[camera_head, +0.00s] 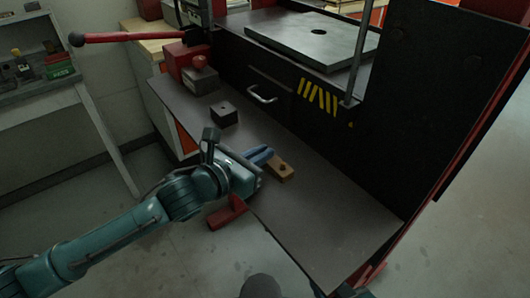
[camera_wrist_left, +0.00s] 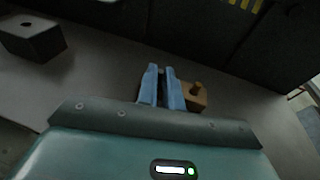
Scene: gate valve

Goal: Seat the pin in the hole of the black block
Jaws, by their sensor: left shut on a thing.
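The black block (camera_head: 224,115) sits on the dark bench top, with a hole in its upper face. It also shows at the upper left of the left wrist view (camera_wrist_left: 33,40). My left gripper (camera_head: 268,158) is to the right of and nearer than the black block, apart from it. Its blue fingers (camera_wrist_left: 162,88) are close together around a narrow dark thing, seemingly the pin, mostly hidden between them. My right gripper is not in view.
A red fixture with a knob (camera_head: 197,77) stands behind the black block. A long red lever (camera_head: 125,37) reaches left. A drawer handle (camera_head: 262,96) is on the dark machine front. The bench top (camera_head: 325,215) is clear at right.

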